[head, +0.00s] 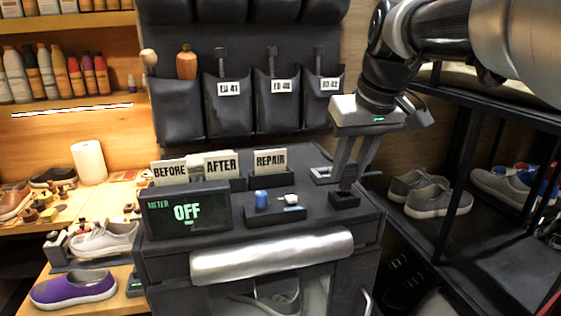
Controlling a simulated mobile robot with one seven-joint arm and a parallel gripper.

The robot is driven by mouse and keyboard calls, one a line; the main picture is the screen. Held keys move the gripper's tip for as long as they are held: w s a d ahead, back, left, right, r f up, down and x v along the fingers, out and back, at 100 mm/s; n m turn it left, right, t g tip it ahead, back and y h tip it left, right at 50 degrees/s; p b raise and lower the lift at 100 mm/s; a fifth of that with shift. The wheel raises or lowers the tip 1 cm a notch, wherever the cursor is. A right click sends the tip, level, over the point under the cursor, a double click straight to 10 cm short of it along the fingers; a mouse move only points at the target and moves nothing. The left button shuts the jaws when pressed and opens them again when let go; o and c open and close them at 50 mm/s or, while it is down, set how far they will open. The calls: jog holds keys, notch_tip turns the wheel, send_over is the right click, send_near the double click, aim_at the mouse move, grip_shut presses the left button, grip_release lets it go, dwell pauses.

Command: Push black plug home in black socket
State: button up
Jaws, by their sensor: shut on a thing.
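My gripper (350,172) is at the right end of the dark cabinet top, pointing down. Its fingers are shut on the black plug (347,184), a small dark piece that is hard to separate from the fingertips. The black socket (342,198) is a low dark block on the cabinet top, right below the plug. The plug is at or just over the socket's opening. I cannot tell how deep it sits, as dark surfaces blend together. The meter (187,212) to the left reads "OFF" in green.
BEFORE, AFTER and REPAIR cards (270,161) stand behind. A shoe rack (470,235) is close on the right.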

jog(key=shift+f+b, duration=1.05)
jog(key=shift+f, duration=0.3)
jog(key=o, duration=1)
jog(key=shift+o, duration=0.2)
jog(key=p+v, duration=0.2)
jog(key=v, duration=1.5)
jog(key=shift+r+p, duration=0.3)
jog(key=shift+p, duration=0.05)
jog(key=s+a+f+m+p, duration=0.1)
jog(key=s+f+p, duration=0.1)
jog(key=s+f, duration=0.4)
jog(key=s+a+f+m+t+p, duration=0.1)
jog(key=s+f, duration=0.5)
jog(key=f, duration=0.6)
jog(key=shift+a+f+h+p, duration=0.4)
jog(key=shift+a+p, duration=0.25)
jog(key=shift+p, duration=0.5)
